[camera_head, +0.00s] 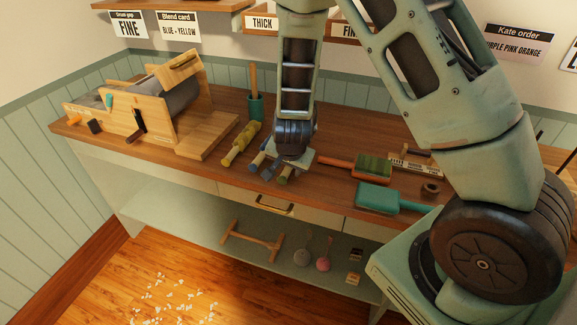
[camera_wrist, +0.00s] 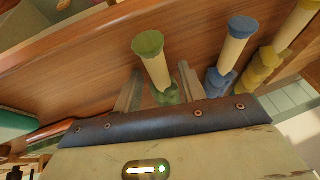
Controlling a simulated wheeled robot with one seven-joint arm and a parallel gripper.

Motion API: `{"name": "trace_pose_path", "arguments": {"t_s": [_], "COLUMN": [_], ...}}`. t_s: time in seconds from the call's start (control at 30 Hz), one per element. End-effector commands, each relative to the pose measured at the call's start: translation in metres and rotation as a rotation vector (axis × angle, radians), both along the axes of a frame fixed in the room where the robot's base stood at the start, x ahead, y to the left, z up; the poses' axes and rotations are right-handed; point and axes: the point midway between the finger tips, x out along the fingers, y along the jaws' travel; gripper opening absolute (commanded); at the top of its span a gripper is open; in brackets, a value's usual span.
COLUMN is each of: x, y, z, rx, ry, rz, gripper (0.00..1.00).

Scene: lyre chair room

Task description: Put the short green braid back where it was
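A short cream rod with a green round end (camera_wrist: 148,43) and green, lumpy material (camera_wrist: 166,92) lies between the fingers of my gripper (camera_wrist: 160,92) in the wrist view. The two fingers stand apart on either side of it, with a visible gap on the left one's side. In the head view its green end (camera_head: 286,173) shows just below my gripper (camera_head: 279,168), at the workbench's front edge. My gripper hides the rest of it. A similar blue-ended piece (camera_head: 256,162) lies just left of it, also in the wrist view (camera_wrist: 240,27).
A longer yellow piece (camera_head: 240,144) lies further left on the workbench (camera_head: 336,139). Two brushes, one green-faced (camera_head: 373,166) and one teal (camera_head: 378,197), lie right.

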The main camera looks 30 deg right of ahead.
Motion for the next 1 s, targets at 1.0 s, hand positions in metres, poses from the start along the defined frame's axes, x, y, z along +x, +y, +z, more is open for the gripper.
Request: {"name": "trace_pose_path", "arguments": {"t_s": [1.0], "x": [-0.055], "y": [0.055], "z": [0.119], "rx": [0.054], "ry": [0.032], "rz": [0.119], "gripper": [0.41]}}
